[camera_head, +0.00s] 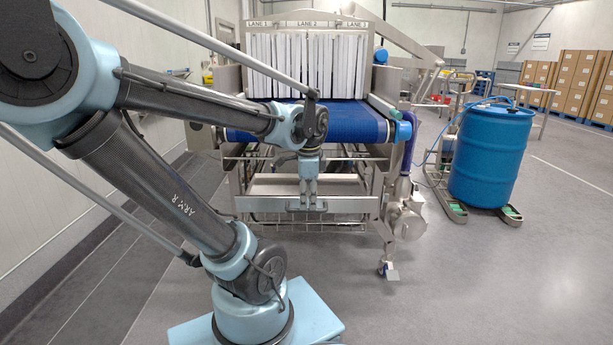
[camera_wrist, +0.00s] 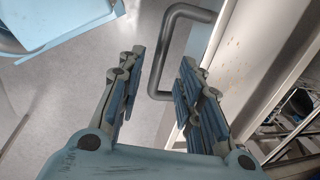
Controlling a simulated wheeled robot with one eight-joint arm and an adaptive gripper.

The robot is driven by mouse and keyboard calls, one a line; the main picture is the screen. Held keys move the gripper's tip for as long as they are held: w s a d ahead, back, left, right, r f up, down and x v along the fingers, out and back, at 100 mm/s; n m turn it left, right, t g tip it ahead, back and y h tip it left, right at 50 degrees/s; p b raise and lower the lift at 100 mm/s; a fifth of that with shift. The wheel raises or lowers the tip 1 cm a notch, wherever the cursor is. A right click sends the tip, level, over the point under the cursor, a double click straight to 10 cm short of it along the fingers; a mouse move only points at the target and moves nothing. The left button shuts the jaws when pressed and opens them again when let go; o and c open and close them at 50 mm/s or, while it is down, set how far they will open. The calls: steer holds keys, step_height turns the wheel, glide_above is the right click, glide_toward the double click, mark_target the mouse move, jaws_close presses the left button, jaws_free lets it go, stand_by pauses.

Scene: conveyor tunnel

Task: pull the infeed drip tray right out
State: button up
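The infeed drip tray (camera_head: 258,204) is a shallow metal tray under the belt's near end, its long front face toward me. In the wrist view its pale front panel (camera_wrist: 238,55) runs along the right side. A grey bar handle (camera_wrist: 160,60) stands out from that panel. My gripper (camera_head: 308,205) points down at the middle of the tray front. In the wrist view my gripper (camera_wrist: 160,78) is open, with one finger on each side of the handle bar. I see gaps beside the bar, so the fingers are not closed on it. Their depth against the bar is hard to tell.
The conveyor's blue belt (camera_head: 345,122) and white strip curtain (camera_head: 300,65) are above the tray. A wire frame (camera_head: 275,222) hangs around and below it. A blue drum (camera_head: 487,155) stands to the right. The floor in front looks clear apart from my base.

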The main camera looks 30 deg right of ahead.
step_height(320, 180, up, 8)
steer(key=s, duration=0.1)
steer(key=shift+s+a+r, duration=0.2)
steer(key=shift+a+r, duration=0.05)
steer(key=shift+a, duration=0.2)
stand_by(0.5)
steer(key=w+a+f+n, duration=0.2)
steer(key=a+f+n, duration=0.6)
steer(key=a+n, duration=0.4)
steer(key=w+a+f+n+y, duration=0.1)
steer(key=w+a+f+n, duration=0.1)
steer(key=a+f+n, duration=0.7)
steer(key=a+n, duration=0.3)
steer(key=shift+n, duration=0.3)
steer(key=shift+d, duration=0.15)
